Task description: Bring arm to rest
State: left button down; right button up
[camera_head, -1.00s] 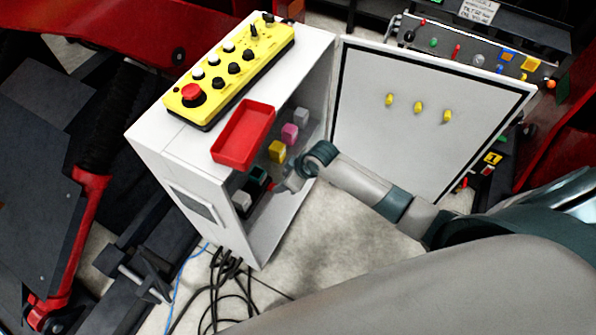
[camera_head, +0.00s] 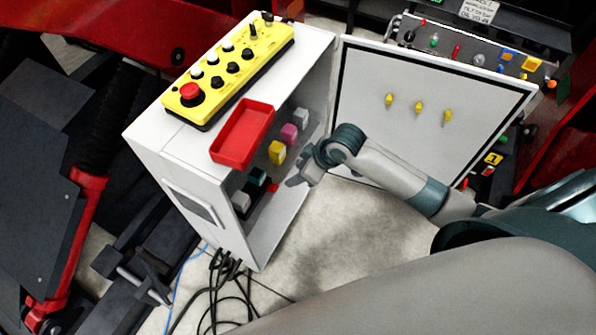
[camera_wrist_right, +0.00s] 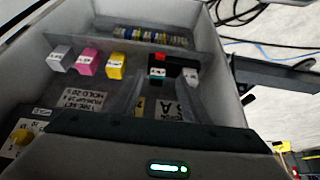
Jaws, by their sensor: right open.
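My right gripper (camera_head: 298,177) is at the open front of the white cabinet (camera_head: 185,150), its arm coming in from the right. In the right wrist view, its two fingers (camera_wrist_right: 160,100) are apart with nothing held between them. Beyond them, inside the cabinet, is a row of small blocks: a grey one (camera_wrist_right: 61,57), a pink one (camera_wrist_right: 88,61), a yellow one (camera_wrist_right: 116,65), a teal and white one (camera_wrist_right: 157,76) and a pale one (camera_wrist_right: 190,76). A red piece (camera_wrist_right: 160,57) sits above the teal one. My left gripper is not in view.
The cabinet door (camera_head: 425,110) stands open on the right. A red tray (camera_head: 243,133) and a yellow button box (camera_head: 230,70) are on top of the cabinet. Black cables (camera_head: 228,285) lie below it. Pale floor (camera_head: 345,225) is clear beside the opening.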

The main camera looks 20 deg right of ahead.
jog(key=shift+f, duration=0.15)
jog(key=s+d+f+m+h, duration=0.1)
jog(key=d+f+m, duration=0.15)
jog(key=f, duration=0.65)
jog(key=s+d+f+m+h, duration=0.1)
jog(key=d+f, duration=0.2)
jog(key=f, duration=0.6)
jog(key=s+d+f+m, duration=0.1)
jog(key=s+d+f, duration=0.1)
jog(key=s+f, duration=0.85)
jog(key=s+a+f+g, duration=0.1)
jog(key=s+f, duration=0.5)
jog(key=s, duration=0.4)
jog(key=s+f+g+h+b, duration=0.1)
jog(key=s+f, duration=0.4)
jog(key=s, duration=0.6)
jog(key=s+a+f+g, duration=0.1)
jog(key=s+f, duration=0.5)
jog(key=s, duration=0.5)
jog(key=shift+s+a+f+m+g+h, duration=0.25)
jog(key=shift+a+f+m+g+h, duration=0.05)
jog(key=shift+a+m, duration=0.05)
